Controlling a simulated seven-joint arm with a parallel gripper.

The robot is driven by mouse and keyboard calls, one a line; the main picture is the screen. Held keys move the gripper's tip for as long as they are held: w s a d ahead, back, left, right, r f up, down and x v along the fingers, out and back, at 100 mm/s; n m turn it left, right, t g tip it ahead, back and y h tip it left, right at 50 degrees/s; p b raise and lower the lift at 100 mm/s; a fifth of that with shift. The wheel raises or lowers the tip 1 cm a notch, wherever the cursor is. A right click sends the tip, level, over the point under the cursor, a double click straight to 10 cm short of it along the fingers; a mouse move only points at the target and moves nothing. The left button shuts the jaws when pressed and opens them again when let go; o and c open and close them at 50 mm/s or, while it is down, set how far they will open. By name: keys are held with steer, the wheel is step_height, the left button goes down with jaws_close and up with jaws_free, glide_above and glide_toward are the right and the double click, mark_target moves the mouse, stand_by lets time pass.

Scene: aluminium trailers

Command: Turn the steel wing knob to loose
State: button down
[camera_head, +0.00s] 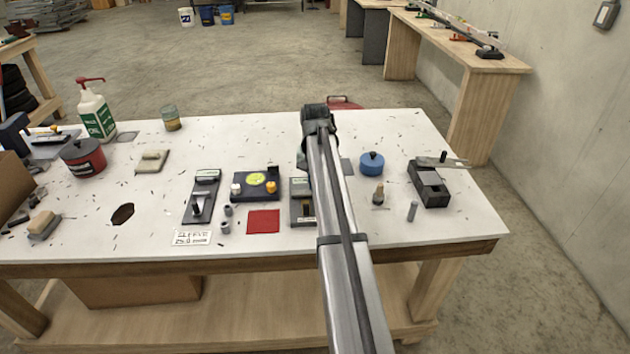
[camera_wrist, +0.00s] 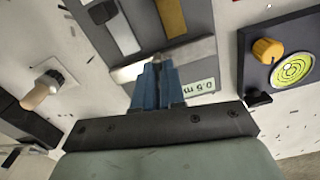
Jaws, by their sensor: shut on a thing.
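The steel wing knob (camera_wrist: 190,54) shows in the wrist view as a pale metal bar across a dark grey block (camera_wrist: 190,18). My gripper (camera_wrist: 157,68) has its blue fingers close together, shut on the bar near its middle. The fingers hide that part, and I cannot read the knob's setting. In the head view, the block (camera_head: 301,213) is partly hidden behind my arm, and the knob and fingertips cannot be made out there.
A dark box with a green dial and orange knob (camera_wrist: 267,50) stands close by; it also shows in the head view (camera_head: 256,191). A wooden-handled peg (camera_wrist: 42,90) stands on the other side. A blue round tin (camera_head: 371,164) and a red square (camera_head: 263,222) are near on the white tabletop.

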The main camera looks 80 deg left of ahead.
steer(key=shift+n, duration=1)
steer(key=c, duration=1.2)
jaws_free()
step_height(320, 180, up, 14)
steer(key=shift+f, duration=0.1)
